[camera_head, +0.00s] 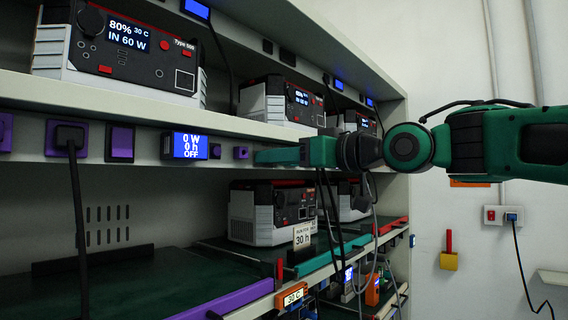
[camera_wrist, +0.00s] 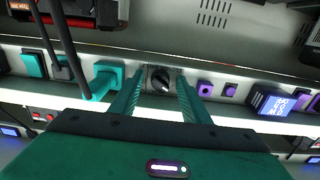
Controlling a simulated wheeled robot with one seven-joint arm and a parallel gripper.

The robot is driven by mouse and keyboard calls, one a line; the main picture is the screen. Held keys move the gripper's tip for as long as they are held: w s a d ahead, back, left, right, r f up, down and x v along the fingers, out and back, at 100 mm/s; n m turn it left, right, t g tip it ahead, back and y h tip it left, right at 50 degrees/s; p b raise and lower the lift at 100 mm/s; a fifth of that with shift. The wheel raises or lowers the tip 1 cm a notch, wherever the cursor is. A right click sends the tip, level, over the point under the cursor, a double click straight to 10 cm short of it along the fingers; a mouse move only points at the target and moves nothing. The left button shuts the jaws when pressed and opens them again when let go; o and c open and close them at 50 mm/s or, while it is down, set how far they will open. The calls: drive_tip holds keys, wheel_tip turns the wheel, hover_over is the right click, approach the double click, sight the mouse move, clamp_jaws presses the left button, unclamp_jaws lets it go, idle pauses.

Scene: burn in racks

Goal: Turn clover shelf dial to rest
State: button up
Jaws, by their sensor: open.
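In the wrist view a round black dial (camera_wrist: 161,79) sits on the pale shelf rail, between the two teal fingers of my gripper (camera_wrist: 160,88). The fingers stand apart, one on each side of the dial; I cannot tell whether they touch it. The dial's setting and any clover mark are too small to read. In the head view my gripper (camera_head: 260,157) reaches in from the right to the rail, and the dial cannot be made out there. A blue display (camera_head: 190,146) on the rail reads 0 W, 0 h, OFF; it also shows in the wrist view (camera_wrist: 275,101).
Two small purple fittings (camera_wrist: 205,90) sit between dial and display. Dark cables hang beneath my gripper.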

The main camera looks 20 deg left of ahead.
drive_tip(key=shift+c, duration=0.6)
drive_tip(key=c, duration=0.9)
drive_tip(key=shift+m, duration=0.3)
drive_tip(key=m, duration=1.1)
drive_tip(key=shift+r, duration=0.15)
drive_tip(key=shift+d+m, duration=0.1)
drive_tip(key=shift+m, duration=0.2)
